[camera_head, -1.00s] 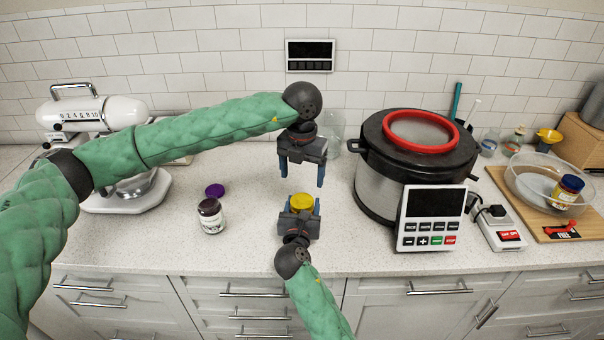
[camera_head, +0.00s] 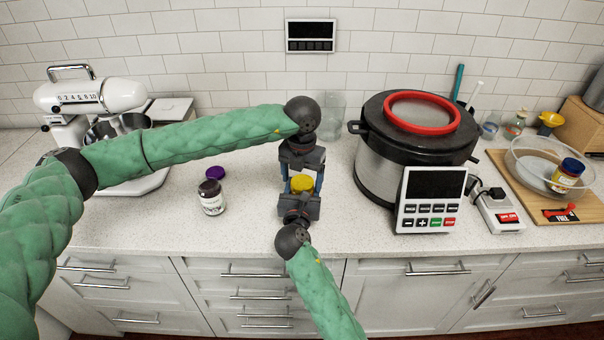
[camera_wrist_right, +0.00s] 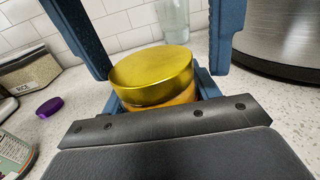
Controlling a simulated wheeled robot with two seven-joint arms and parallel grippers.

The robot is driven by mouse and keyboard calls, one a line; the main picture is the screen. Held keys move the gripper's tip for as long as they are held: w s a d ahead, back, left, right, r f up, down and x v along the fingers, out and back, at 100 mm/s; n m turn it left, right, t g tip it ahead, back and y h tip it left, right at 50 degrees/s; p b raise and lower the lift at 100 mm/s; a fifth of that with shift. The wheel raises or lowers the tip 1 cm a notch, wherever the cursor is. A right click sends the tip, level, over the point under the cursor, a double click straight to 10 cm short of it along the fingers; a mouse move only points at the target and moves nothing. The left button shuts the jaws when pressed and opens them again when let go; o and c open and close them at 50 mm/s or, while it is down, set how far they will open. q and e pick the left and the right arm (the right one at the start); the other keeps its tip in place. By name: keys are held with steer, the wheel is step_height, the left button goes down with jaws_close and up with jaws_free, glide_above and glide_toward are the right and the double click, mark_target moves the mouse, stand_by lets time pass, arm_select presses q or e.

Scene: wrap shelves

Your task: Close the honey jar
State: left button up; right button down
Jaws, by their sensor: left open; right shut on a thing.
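The honey jar (camera_wrist_right: 160,103) has a gold-yellow lid (camera_head: 302,184) sitting on its mouth; a little amber shows under the lid in the right wrist view (camera_wrist_right: 152,76). Whether the lid is screwed tight I cannot tell. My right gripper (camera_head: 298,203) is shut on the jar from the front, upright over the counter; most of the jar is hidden. My left gripper (camera_head: 302,177) points down from above, open, with its blue fingers on either side of the lid and apart from it.
An open dark jam jar (camera_head: 211,198) and its purple lid (camera_head: 215,173) are to the left. A large pot (camera_head: 375,180) with a control panel (camera_head: 428,200) stands to the right. A clear glass (camera_head: 331,125) stands behind. The mixer (camera_head: 90,98) is at far left.

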arm_select(q)
steer(key=c, duration=1)
steer(key=shift+m, duration=1.7)
steer(key=o, duration=1.1)
steer(key=shift+c, duration=0.2)
steer(key=shift+r, duration=2.25)
steer(key=shift+c, duration=0.3)
